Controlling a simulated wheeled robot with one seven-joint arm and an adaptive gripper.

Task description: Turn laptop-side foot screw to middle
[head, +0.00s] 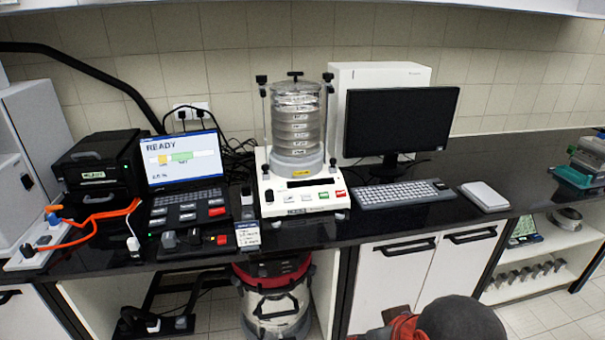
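The sieve shaker (302,195) stands on the black bench, right of the laptop (184,160). It has a white base with a display and buttons, and a clear stack of sieves (297,120) clamped between two rods. At the base's front left corner, on the laptop side, a small dark foot (276,223) shows low against the bench. Its screw is too small and dark to read its turn position. Part of my arm, dark and rounded with orange-red beside it, shows at the bottom right, below the bench front. My gripper cannot be made out.
A small labelled card (247,235) stands left of the shaker's front corner. The keyboard (401,194) and monitor (400,125) are to its right. Orange cables (100,215) lie at the left. A red-topped vacuum (274,290) stands under the bench. White cabinets (389,280) front the right side.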

